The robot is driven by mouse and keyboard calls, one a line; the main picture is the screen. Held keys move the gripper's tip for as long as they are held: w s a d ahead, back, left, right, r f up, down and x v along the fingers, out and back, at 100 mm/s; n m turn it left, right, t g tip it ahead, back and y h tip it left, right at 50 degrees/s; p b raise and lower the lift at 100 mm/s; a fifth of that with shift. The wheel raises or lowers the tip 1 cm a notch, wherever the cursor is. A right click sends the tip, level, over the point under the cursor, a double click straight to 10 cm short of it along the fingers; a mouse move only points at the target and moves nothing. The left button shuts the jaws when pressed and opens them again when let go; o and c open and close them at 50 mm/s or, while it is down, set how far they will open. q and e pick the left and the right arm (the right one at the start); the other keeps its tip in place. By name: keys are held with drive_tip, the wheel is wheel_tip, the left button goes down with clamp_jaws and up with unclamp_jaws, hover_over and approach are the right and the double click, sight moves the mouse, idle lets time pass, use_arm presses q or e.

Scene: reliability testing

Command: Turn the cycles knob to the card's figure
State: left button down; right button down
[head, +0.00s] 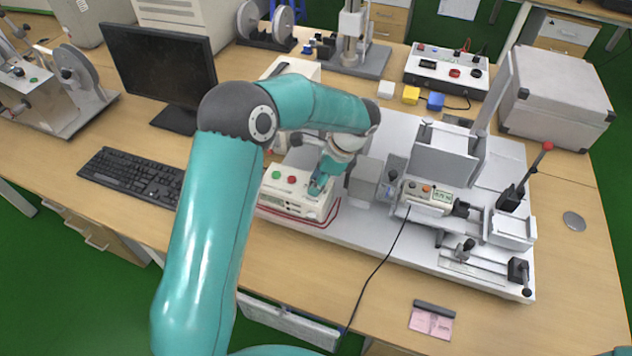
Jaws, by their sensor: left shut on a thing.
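A white control box (290,200) with a green and a red button on its top stands in the middle of the bench. My left gripper (318,186) reaches down onto the right part of its top and is shut on the cycles knob there. The fingers hide the knob, so its setting cannot be read. A pink card (431,323) with a dark strip along its top edge lies near the bench's front edge; its print is too small to read. My right gripper is not in view.
A test rig (440,190) with clamps, levers and a small display stands on a white base plate right of the box. A black cable (379,266) runs from it over the front edge. A monitor (160,70) and keyboard (130,175) are at left. Bench around the card is clear.

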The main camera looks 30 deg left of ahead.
use_arm(q)
drive_tip(key=m+t+b, duration=0.1)
drive_tip(key=m+t, duration=0.1)
drive_tip(key=m, duration=0.3)
drive_tip(key=shift+s, duration=0.1)
drive_tip(key=shift+m, duration=0.3)
drive_tip(key=c, duration=0.8)
unclamp_jaws()
drive_tip(key=v, duration=1.2)
drive_tip(key=shift+d+f, duration=0.1)
drive_tip(key=shift+d, duration=0.2)
drive_tip(key=shift+s+f, duration=0.1)
